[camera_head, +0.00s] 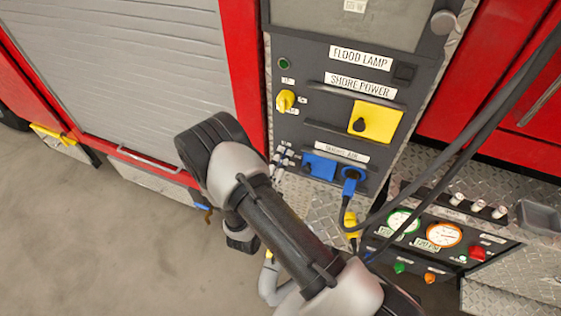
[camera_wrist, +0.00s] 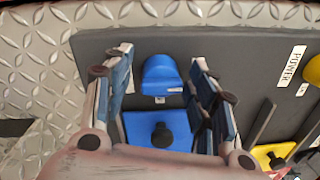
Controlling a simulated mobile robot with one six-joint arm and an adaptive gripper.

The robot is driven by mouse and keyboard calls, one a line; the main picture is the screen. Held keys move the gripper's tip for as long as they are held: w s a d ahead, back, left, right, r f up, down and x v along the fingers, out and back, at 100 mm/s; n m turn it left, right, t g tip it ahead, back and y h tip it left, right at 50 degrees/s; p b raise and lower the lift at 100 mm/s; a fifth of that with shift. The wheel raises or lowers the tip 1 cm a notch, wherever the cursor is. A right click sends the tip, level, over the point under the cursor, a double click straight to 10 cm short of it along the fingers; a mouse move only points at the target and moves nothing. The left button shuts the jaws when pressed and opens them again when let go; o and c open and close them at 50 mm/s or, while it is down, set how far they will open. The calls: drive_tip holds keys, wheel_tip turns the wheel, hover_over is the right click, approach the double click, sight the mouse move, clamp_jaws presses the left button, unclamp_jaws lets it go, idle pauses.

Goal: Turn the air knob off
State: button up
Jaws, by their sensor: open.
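The blue air knob (camera_wrist: 162,76) shows in the wrist view on the dark grey panel, between the two fingers of my gripper (camera_wrist: 163,84). A gap shows on each side of it, and the fingers look open around it without gripping it. A blue square cover (camera_wrist: 178,126) with a black knob sits beside the air knob, partly hidden by my gripper.
A blue plug (camera_head: 351,174) with a cable is right of the blue cover (camera_head: 319,166). Above are a yellow knob (camera_head: 285,101) and a yellow cover (camera_head: 385,117). Dark cables hang at the right, above gauges (camera_head: 443,234). Open floor (camera_head: 110,240) lies at the left.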

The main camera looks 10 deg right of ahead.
drive_tip(key=v, duration=1.2)
drive_tip(key=shift+d, duration=0.1)
idle(0.4)
